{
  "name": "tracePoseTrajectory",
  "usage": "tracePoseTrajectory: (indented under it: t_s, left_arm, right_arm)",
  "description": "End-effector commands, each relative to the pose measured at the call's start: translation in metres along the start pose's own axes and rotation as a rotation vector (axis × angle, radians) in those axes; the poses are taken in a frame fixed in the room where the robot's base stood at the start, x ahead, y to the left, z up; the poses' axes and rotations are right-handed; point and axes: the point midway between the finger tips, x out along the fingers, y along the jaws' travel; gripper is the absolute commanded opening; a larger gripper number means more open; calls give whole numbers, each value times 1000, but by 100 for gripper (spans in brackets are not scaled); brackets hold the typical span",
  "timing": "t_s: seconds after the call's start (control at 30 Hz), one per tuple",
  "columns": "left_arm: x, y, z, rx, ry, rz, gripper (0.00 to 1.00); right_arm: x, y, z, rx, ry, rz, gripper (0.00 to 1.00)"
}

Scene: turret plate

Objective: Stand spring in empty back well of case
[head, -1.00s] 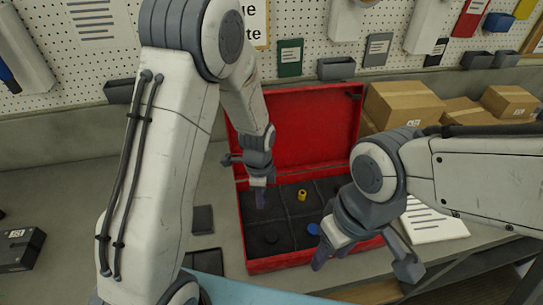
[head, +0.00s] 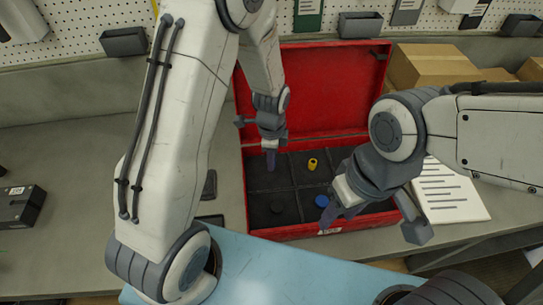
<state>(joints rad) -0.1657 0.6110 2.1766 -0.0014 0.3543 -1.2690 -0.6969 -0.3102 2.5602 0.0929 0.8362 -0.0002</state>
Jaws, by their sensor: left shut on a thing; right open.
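The red case (head: 245,205) stands open on the bench with its lid raised at the back. Its dark inside is split into wells. A yellow ring-like piece (head: 312,164) stands in the back middle well. A dark round piece (head: 277,207) and a blue round piece (head: 321,201) sit in front wells. The back left well (head: 262,180) shows no piece. My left gripper (head: 270,158) is over this well, pointing down and shut on the spring, which its fingers hide. My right gripper (head: 372,222) is open and empty over the case's front right part, hiding wells there.
A white printed sheet (head: 450,192) lies right of the case, with cardboard boxes (head: 430,66) behind. A black box (head: 20,206) is at far left. Small dark pads (head: 210,185) lie left of the case, partly behind my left arm.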

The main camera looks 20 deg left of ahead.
Motion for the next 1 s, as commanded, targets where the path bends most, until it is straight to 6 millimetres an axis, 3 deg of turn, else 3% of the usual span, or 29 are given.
tracePoseTrajectory:
  t_s: [0.57,1.0]
  left_arm:
    - [2,0,0,0,0,0,0]
    - [14,0,0,0,0,0,0]
  right_arm:
    - [1,0,0,0,0,0,50]
    - [10,1,0,0,0,0,50]
